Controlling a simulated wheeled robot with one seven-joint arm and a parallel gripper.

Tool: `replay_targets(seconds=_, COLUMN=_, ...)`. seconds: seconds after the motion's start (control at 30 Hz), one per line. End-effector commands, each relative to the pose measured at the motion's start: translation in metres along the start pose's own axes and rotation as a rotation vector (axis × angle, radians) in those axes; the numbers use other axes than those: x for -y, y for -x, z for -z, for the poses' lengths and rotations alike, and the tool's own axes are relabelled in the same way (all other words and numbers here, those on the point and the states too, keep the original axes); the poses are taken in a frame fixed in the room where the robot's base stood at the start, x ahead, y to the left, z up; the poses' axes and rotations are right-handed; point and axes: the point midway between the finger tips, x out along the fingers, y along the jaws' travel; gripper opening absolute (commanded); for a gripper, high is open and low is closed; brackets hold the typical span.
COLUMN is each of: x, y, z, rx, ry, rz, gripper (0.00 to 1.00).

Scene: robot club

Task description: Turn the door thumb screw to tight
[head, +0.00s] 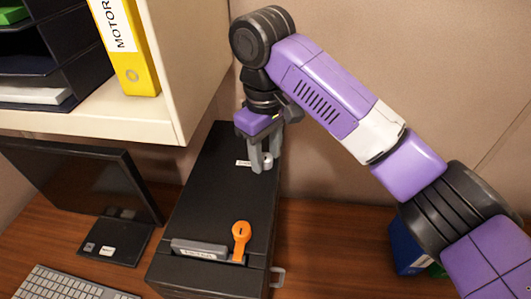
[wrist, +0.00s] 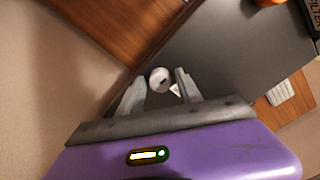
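The thumb screw is a small round silver knob (wrist: 161,79) with a dark mark on its face. It sits on the black top of a box-shaped machine (head: 220,195). My gripper (wrist: 160,74) is open, with one finger on each side of the knob in the wrist view. A gap shows between the knob and each finger, and I cannot tell how far the tips are above it. In the head view my gripper (head: 265,167) points down over the rear part of the machine, and the fingers partly hide the knob.
An orange lever (head: 241,235) and a grey labelled filter piece (head: 199,250) are at the machine's front. A shelf (head: 185,70) with a yellow binder (head: 128,45) stands left. A monitor (head: 75,180) and keyboard (head: 70,287) are on the desk. A blue object (head: 405,248) stands at right.

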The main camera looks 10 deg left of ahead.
Motion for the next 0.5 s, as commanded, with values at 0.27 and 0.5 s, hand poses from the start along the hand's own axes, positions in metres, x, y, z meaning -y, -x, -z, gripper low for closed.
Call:
replay_targets(seconds=0.27, x=0.001, y=-0.001, z=0.0, rx=0.0, ry=0.002, rz=0.001, gripper=0.5)
replay_targets(seconds=0.5, x=-0.001, y=0.013, z=0.001, rx=-0.002, ry=0.001, rz=-0.002, gripper=0.5)
